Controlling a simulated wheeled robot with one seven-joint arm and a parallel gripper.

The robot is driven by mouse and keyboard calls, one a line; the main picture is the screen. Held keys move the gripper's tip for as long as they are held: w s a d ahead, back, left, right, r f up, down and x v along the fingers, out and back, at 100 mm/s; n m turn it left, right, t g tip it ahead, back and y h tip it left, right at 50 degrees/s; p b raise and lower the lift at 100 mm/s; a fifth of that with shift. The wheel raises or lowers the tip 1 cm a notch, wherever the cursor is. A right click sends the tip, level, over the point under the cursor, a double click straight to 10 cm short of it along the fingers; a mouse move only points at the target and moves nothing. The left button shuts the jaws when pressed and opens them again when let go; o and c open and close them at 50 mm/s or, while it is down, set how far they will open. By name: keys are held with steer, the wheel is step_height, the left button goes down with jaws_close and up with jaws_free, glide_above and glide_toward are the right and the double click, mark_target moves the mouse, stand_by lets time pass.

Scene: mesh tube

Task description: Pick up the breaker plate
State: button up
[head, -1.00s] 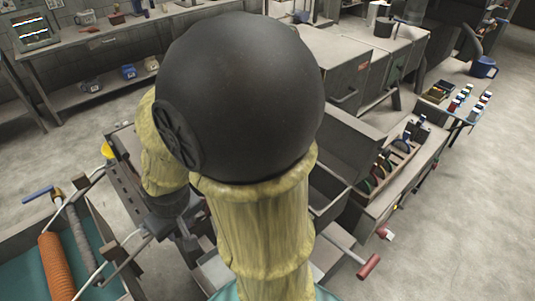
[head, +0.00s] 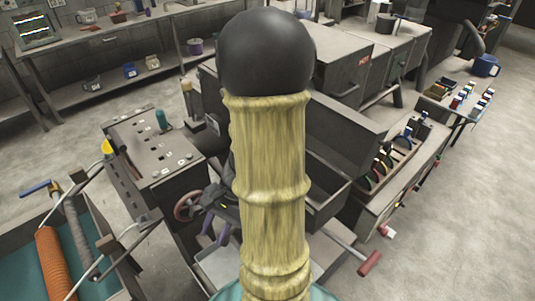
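My arm, in a yellow ribbed sleeve with a black ball joint, fills the middle of the head view. What appears to be my gripper (head: 214,228) shows just left of the sleeve, dark with two purple fingers pointing down. The fingers look apart, with nothing visible between them; the sleeve partly covers this end. I cannot pick out a breaker plate for sure; it may be hidden behind my arm or too small to tell.
A red handwheel (head: 187,205) is close left of the gripper. A control console (head: 152,150) stands beyond it. A tank with an orange roller (head: 53,262) is at lower left. Right are a rack of coloured curved parts (head: 385,165) and a red-handled bar (head: 369,263). Floor at far right is clear.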

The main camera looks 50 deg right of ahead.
steer(key=w+d+r+m+t+y+b, duration=0.1)
steer(key=w+d+m+t+b, duration=0.15)
steer(key=d+m+t, duration=0.85)
steer(key=s+d+r+m+t+h, duration=0.1)
steer(key=s+d+m+t+h, duration=0.2)
steer(key=d+m, duration=0.3)
steer(key=s+d+r+m+t+h, duration=0.1)
steer(key=s+d+m+t+h, duration=0.2)
steer(key=d+m+h, duration=0.3)
steer(key=d, duration=0.5)
steer(key=shift+s+r+h, duration=0.2)
steer(key=shift+s+h, duration=0.1)
steer(key=shift+s, duration=0.1)
steer(key=shift+w+d, duration=0.1)
steer(key=w+d+p, duration=0.1)
steer(key=w+p, duration=0.2)
steer(key=w, duration=0.9)
steer(key=shift+d, duration=0.15)
